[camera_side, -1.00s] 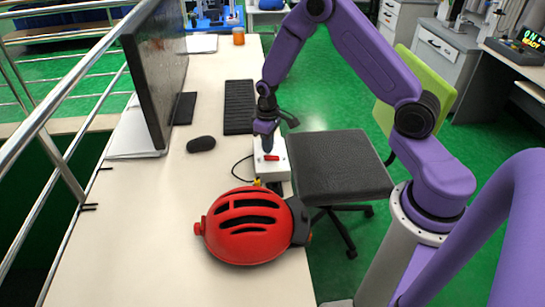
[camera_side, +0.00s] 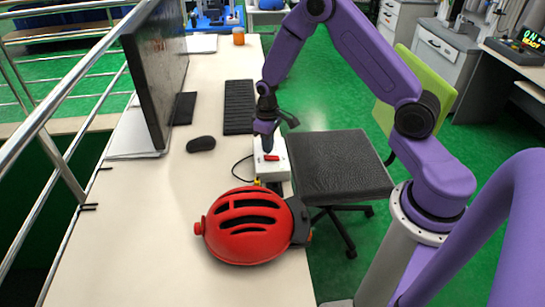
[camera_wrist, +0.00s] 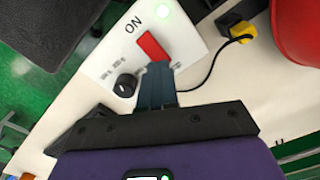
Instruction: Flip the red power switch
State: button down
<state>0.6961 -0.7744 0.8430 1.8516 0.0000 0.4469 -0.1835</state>
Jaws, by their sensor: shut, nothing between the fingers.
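In the side view the box (camera_side: 268,174) sits at the desk's right edge, with the red switch (camera_side: 271,158) on top. My gripper (camera_wrist: 157,68) is shut and empty, its blue-grey fingertips right at one end of the switch. I cannot tell whether they touch it. In the side view my gripper (camera_side: 267,148) points down just above the box.
A red helmet (camera_side: 247,227) lies in front of the box. A black knob (camera_wrist: 125,85) is on the box, and a yellow plug (camera_wrist: 241,32) with a black cable is beside it. A mouse (camera_side: 201,144), keyboard (camera_side: 239,107) and monitor (camera_side: 158,70) stand left; a black-seated chair (camera_side: 338,165) stands right.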

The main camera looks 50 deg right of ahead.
aim_at(268, 156)
jog(key=shift+f, duration=1.3)
dwell(0.8)
jog(key=shift+r, duration=3.55)
